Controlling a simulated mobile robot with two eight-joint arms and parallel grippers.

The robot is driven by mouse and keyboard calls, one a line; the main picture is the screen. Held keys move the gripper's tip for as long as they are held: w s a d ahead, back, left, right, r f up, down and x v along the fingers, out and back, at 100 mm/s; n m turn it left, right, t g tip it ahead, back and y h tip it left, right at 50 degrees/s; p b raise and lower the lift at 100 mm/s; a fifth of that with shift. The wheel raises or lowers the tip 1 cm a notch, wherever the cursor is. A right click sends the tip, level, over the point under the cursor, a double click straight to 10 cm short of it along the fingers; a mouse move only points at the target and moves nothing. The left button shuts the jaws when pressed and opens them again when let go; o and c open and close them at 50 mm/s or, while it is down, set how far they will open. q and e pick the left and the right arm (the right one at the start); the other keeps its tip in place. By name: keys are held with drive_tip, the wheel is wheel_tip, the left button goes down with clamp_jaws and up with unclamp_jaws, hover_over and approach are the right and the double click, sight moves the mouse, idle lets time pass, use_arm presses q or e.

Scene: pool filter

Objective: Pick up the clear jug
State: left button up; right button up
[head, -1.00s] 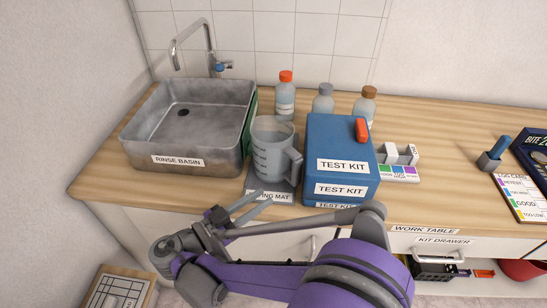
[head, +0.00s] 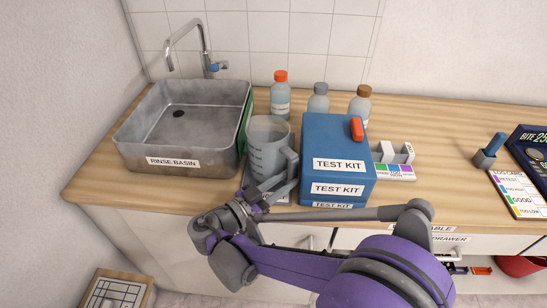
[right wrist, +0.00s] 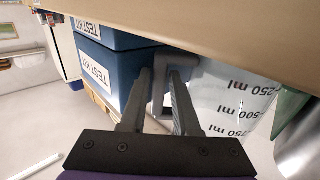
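The clear jug (head: 264,150) stands upright on the mat between the rinse basin and the blue test kit. Its handle (head: 291,165) faces right, towards the kit. My right gripper (head: 280,188) is low in front of the jug, near the handle. In the right wrist view the two fingers of my right gripper (right wrist: 160,78) are apart, with part of the grey handle (right wrist: 182,62) showing between and beyond them. The jug's marked wall (right wrist: 225,100) is beside the right finger there. I cannot tell whether the fingers touch the handle. My left gripper is not in view.
The blue test kit (head: 331,142) stands close on the jug's right. The metal rinse basin (head: 190,135) is on its left. Several capped bottles (head: 318,103) stand behind. The work table (head: 435,120) has bare wood at the back right.

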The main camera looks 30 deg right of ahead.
clamp_jaws()
idle(1.3)
